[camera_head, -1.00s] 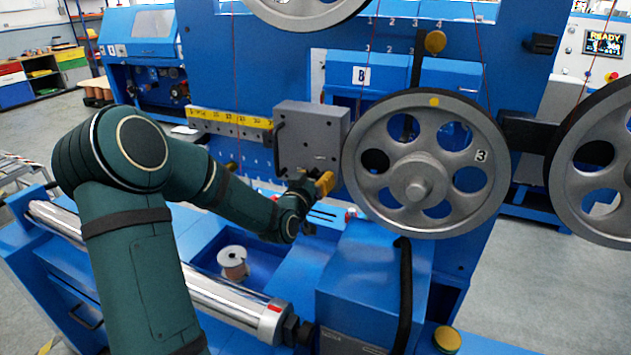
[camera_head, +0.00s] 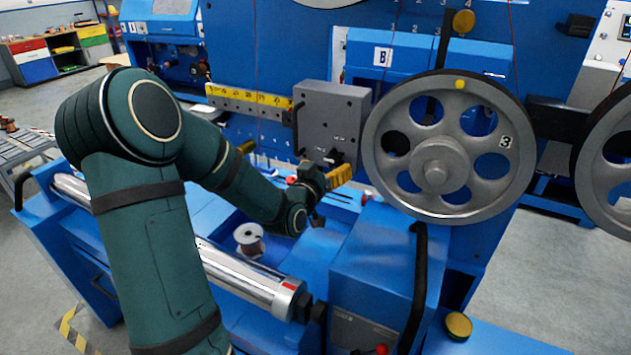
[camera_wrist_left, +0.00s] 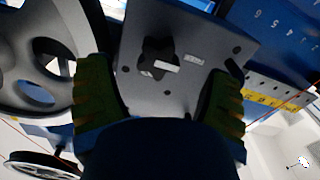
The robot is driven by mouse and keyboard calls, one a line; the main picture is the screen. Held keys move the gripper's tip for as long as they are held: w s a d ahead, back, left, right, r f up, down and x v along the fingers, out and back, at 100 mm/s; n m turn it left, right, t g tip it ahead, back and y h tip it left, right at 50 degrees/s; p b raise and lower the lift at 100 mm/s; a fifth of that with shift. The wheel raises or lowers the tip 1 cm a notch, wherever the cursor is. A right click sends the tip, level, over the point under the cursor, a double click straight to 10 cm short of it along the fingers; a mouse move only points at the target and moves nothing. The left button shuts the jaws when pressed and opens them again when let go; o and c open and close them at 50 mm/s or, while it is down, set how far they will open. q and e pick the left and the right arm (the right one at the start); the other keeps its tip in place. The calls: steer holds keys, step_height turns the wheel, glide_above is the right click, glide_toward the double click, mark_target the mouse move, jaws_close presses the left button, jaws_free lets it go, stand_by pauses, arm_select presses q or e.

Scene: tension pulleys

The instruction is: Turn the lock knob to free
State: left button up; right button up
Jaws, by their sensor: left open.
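The lock knob (camera_wrist_left: 158,58) is a black star-shaped knob with a pale label strip across it, on the face of a grey box (camera_wrist_left: 195,35). In the head view the dark knob (camera_head: 335,157) shows low on the front of the grey box (camera_head: 345,112), just above my gripper. My left gripper (camera_head: 338,176) is just in front of the lower part of the box. In the left wrist view its two yellow-ribbed fingers (camera_wrist_left: 158,95) are spread wide, with the knob beyond the gap between them and nothing held. My right gripper is in neither view.
A large spoked pulley wheel (camera_head: 470,178) marked 3 stands close right of the box. A yellow ruler strip (camera_head: 240,97) runs left of it. A wire spool (camera_head: 249,238) and a shiny roller (camera_head: 240,275) lie below my arm. Thin red wires hang nearby.

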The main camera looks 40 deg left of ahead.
arm_select(q)
steer(key=v, duration=0.8)
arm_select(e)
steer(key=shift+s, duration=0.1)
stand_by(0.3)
